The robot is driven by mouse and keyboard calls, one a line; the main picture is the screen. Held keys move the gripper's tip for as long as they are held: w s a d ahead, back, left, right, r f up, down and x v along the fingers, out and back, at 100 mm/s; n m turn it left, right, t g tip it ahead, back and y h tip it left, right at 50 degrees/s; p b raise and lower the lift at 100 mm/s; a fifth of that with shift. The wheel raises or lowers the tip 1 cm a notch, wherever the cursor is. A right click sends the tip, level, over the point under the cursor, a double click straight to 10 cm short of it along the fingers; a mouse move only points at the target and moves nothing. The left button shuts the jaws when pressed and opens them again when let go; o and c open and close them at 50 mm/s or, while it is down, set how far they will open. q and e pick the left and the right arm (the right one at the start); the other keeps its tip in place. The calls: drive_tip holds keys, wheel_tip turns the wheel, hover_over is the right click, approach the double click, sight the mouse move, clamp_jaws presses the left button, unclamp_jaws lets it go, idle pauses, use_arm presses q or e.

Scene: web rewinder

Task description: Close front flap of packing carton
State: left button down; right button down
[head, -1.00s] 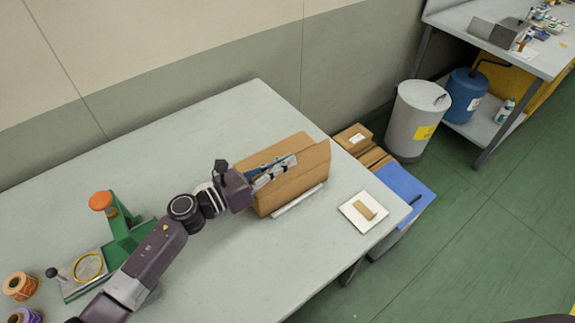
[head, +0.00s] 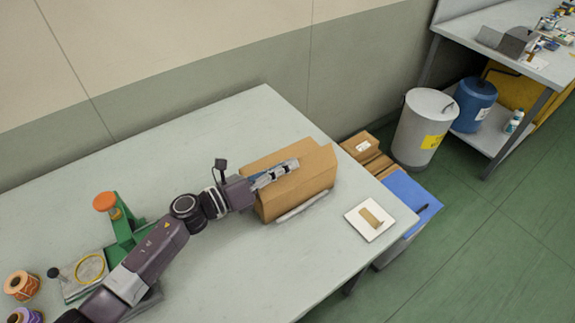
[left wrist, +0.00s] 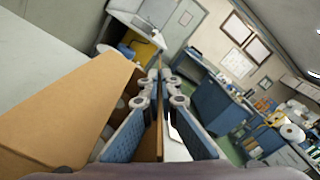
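The brown packing carton (head: 296,197) stands on the grey table, its front face toward the right side. My left gripper (head: 277,174) reaches across its top from the left. In the left wrist view a thin brown flap (left wrist: 158,115) is seen edge-on between the two blue-padded fingers of the left gripper (left wrist: 160,85). A gap shows beside the flap, so the fingers look partly open around it. A broad brown panel (left wrist: 55,110) lies to the left, with a dark gap into the carton beside it. My right gripper is not in view.
A white plate with a small brown piece (head: 370,220) lies right of the carton near the table edge. A green device with an orange knob (head: 106,201) and label rolls (head: 22,285) are at the left. Brown boxes (head: 362,147) and a grey bin (head: 422,128) stand beyond the table.

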use_arm(q)
drive_tip(key=c, duration=2.2)
unclamp_jaws()
wheel_tip(320, 180, up, 10)
